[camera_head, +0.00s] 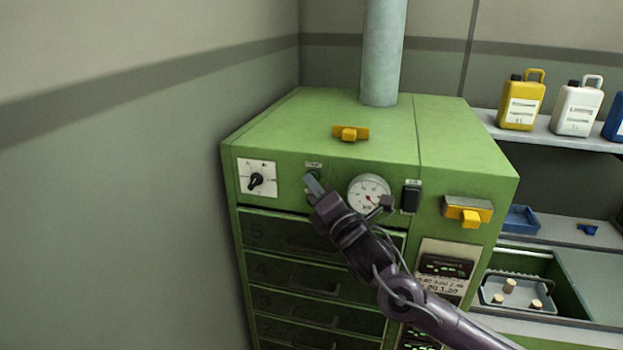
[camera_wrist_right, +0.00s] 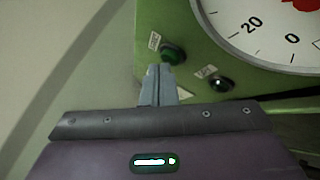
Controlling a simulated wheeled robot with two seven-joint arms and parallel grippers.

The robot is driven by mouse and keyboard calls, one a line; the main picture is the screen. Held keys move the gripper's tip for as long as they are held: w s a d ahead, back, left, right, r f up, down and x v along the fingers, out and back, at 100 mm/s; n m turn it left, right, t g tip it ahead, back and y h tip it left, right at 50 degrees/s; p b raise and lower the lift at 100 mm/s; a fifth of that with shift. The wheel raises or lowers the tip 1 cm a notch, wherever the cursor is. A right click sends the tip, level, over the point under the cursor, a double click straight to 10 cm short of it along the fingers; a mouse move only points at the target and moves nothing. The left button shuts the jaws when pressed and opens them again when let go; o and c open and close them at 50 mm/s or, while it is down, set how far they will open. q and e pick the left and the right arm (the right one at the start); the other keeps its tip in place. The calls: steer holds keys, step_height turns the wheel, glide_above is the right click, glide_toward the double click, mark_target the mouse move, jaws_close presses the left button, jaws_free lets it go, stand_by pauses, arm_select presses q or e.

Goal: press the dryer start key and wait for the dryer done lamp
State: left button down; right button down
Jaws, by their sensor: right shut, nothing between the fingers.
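The green dryer cabinet (camera_head: 270,135) stands against the wall corner. On its front, my right gripper (camera_head: 313,182) is shut and empty, with its fingertips at the small panel left of the dial. In the right wrist view the gripper (camera_wrist_right: 160,70) points at a round green key (camera_wrist_right: 174,53); its tips are just below and left of it, and I cannot tell whether they touch. A small dark round lamp (camera_wrist_right: 221,84) with a pale spot sits to the right of the key; it does not look clearly lit. My left gripper is not in view.
A black rotary knob (camera_head: 256,181) is left of the gripper, a white dial (camera_head: 368,194) right of it, then a black switch (camera_head: 411,198). Yellow handles (camera_head: 350,133) (camera_head: 469,213) stick out. Drawers (camera_head: 300,236) lie below. A tray with stoppers (camera_head: 490,300) is at right.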

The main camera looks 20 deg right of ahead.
steer(key=shift+s+a, duration=0.45)
steer(key=shift+s, duration=0.25)
steer(key=s+a+b, duration=0.1)
steer(key=s, duration=0.1)
steer(key=s+a, duration=0.2)
steer(key=shift+b, duration=0.4)
steer(key=shift+d, duration=0.1)
stand_by(0.6)
